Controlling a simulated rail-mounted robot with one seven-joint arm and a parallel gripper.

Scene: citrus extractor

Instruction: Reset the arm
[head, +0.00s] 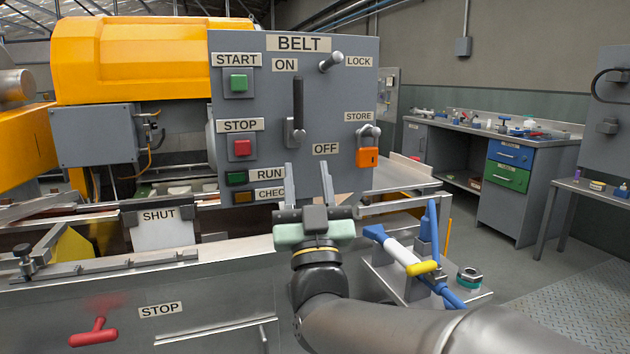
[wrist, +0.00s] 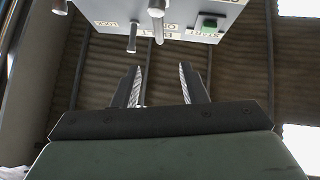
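My gripper (head: 306,184) is in front of the lower part of the grey BELT control panel (head: 265,75), pointing up. Its two fingers are spread apart with nothing between them. In the wrist view, my gripper (wrist: 163,88) also shows two separate fingers with an empty gap. The panel (wrist: 180,12) appears upside down at the top of that view, apart from the fingertips. My arm reaches in from the bottom right of the head view.
The panel carries a dark lever (head: 298,105), a LOCK knob (head: 331,62) and an orange padlock (head: 368,157) under STORE. A blue and white valve assembly (head: 405,255) stands close right of my gripper. A red handle (head: 94,333) is low left. A workbench (head: 480,135) stands back right.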

